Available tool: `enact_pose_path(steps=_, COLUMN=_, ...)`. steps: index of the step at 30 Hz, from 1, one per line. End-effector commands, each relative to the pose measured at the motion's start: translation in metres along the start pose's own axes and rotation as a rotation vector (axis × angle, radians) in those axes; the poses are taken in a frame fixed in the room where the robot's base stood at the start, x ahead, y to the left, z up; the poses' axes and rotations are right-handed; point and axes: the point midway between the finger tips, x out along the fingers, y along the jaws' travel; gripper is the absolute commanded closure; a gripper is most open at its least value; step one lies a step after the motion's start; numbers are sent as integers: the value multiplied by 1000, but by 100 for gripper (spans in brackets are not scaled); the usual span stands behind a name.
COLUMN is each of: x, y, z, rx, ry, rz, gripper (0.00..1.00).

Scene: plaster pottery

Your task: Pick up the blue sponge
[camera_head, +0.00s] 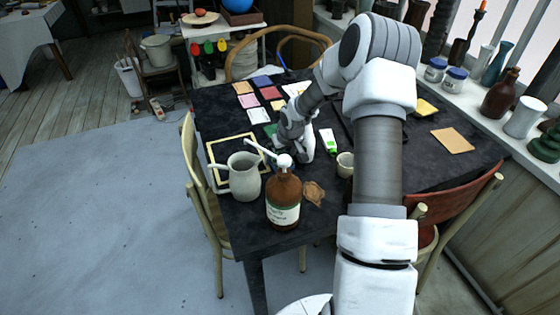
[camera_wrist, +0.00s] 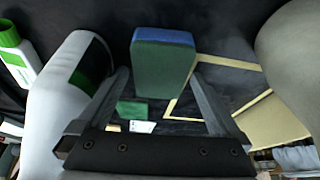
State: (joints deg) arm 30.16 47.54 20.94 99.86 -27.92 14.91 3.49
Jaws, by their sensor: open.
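The blue sponge (camera_wrist: 165,62) is a block with a blue strip on one edge and a dark green broad face. In the wrist view it lies straight ahead of my gripper (camera_wrist: 160,78), between the lines of its two spread fingers. Dark gaps show between the fingers and the sponge's sides. My gripper is open and empty. In the head view my gripper (camera_head: 298,145) is low over the dark table (camera_head: 400,165), behind the brown pump bottle (camera_head: 284,205). I cannot make out the sponge there; the gripper and the bottle cover that spot.
A grey-white pitcher (camera_head: 245,178) stands left of the pump bottle. A yellow frame (camera_head: 222,140) lies behind the pitcher. A white and green tube (camera_head: 328,142) and a small cup (camera_head: 345,164) are right of my gripper. Coloured cards (camera_head: 270,93) lie at the back.

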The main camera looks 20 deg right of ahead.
Motion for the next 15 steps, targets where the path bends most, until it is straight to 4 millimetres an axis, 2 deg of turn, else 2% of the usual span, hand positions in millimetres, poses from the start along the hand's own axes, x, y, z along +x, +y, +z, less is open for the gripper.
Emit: enact_pose_path(steps=15, x=4, y=0, z=2, rx=-1, ry=0, rz=0, gripper=0)
